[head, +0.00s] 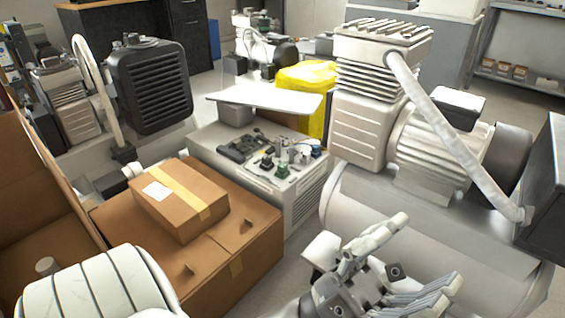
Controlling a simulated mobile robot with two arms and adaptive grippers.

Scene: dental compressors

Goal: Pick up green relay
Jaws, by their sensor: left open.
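Small green parts that look like relays sit on top of a grey metal cabinet (215,150) in the middle of the head view. One green relay (267,163) stands near the middle of the top, and another green one (283,172) is close to the front edge. They are small, so details are hard to tell. My left gripper (428,250) is in the lower right, its fingers spread open and empty. It is apart from the relays, nearer to me and to their right. My right gripper is out of view.
A dark circuit part (243,146) and a blue-topped part (316,148) share the cabinet top. A small carton (180,200) rests on a larger box (255,240) in front left. A large compressor (370,125) with its tank stands right.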

